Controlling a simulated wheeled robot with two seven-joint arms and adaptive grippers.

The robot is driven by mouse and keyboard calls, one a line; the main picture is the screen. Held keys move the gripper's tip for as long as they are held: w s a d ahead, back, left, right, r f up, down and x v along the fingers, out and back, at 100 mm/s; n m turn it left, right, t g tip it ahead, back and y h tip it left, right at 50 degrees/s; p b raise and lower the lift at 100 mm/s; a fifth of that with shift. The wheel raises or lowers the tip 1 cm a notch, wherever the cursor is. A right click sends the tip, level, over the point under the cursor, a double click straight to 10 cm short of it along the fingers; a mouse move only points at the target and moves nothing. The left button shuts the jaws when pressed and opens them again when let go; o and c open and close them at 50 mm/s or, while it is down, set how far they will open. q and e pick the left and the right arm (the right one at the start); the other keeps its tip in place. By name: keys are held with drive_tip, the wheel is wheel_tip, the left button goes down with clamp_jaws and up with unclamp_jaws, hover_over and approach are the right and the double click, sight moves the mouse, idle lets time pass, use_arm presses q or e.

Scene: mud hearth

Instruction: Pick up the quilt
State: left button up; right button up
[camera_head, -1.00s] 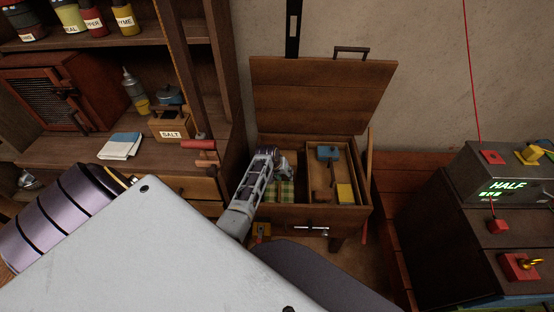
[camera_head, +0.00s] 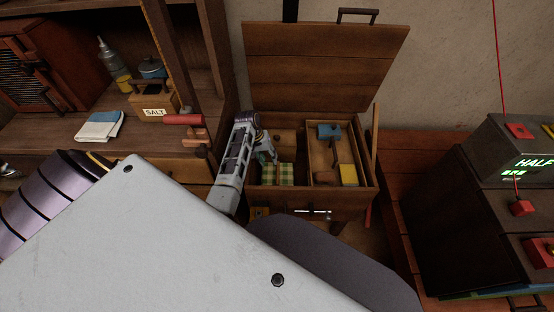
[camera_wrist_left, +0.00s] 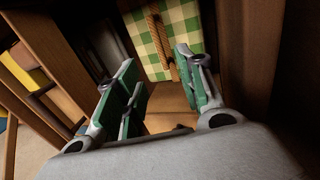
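The quilt is a folded green-and-cream checked cloth (camera_head: 287,174) lying in the left part of an open wooden chest (camera_head: 340,202). In the left wrist view the quilt (camera_wrist_left: 188,24) shows at the top, with a tan rope-like strip across it. My left gripper (camera_head: 270,153) is over the chest's left part, at the quilt's upper left in the head view. In the wrist view its green-padded fingers (camera_wrist_left: 158,72) are apart, with nothing between them; the quilt is beyond the tips. My right gripper is not in view.
The chest lid (camera_head: 325,66) stands open behind. A tray (camera_head: 322,182) in the chest's right part holds a blue-headed mallet (camera_head: 329,132) and a yellow block (camera_head: 348,175). A shelf unit stands close at left, a dark cabinet (camera_head: 440,210) at right.

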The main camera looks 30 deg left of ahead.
use_arm(q)
drive_tip(key=shift+b+x, duration=1.2)
drive_tip(key=shift+x, duration=3.15)
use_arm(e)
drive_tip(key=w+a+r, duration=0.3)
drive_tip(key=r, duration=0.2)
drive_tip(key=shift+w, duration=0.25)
